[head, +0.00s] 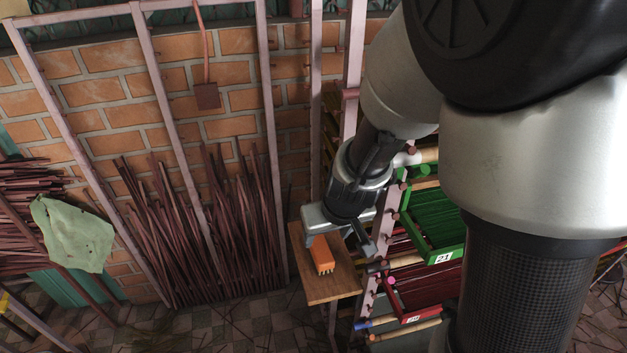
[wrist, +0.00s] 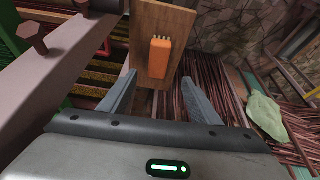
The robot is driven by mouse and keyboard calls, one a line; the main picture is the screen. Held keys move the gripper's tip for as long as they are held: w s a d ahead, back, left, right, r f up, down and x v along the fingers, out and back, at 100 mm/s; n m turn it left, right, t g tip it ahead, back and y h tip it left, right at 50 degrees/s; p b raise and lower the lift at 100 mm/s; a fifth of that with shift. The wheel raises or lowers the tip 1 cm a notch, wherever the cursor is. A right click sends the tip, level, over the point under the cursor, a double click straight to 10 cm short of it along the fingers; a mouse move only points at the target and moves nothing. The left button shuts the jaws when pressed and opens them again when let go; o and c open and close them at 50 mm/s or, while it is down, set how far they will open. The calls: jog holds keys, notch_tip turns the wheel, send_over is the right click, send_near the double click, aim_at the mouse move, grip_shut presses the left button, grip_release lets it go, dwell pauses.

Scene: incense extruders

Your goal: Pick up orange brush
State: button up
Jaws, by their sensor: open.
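The orange brush (head: 321,254) lies on a small wooden board (head: 333,289), its pale bristles toward the front edge in the head view. In the wrist view the brush (wrist: 159,59) lies on the board (wrist: 178,22), beyond the fingertips and between their lines. My gripper (head: 340,246) is over the board in the head view, close to the brush. In the wrist view my gripper (wrist: 158,90) has its two fingers wide apart with nothing between them. Whether a finger touches the board cannot be told.
A metal rack post (head: 372,285) stands right of the board, with a green tray (head: 436,215) and a red tray (head: 428,290). Bundles of brown sticks (head: 190,245) lean on the brick wall (head: 100,88). A green cloth (head: 72,235) hangs at left.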

aim_at(321, 249)
jog(key=b+x, duration=0.3)
jog(key=x, duration=0.4)
jog(key=shift+f, duration=0.1)
jog(key=shift+w+d+b+x, duration=0.1)
jog(key=shift+b+x, duration=0.6)
jog(key=shift+x, duration=0.75)
jog(key=shift+w+d+b+x, duration=0.1)
jog(key=shift+b+x, duration=0.6)
jog(key=shift+x, duration=0.75)
jog(key=shift+f+b, duration=0.2)
jog(key=shift+b, duration=0.1)
jog(key=shift+c, duration=0.3)
jog(key=c, duration=1.1)
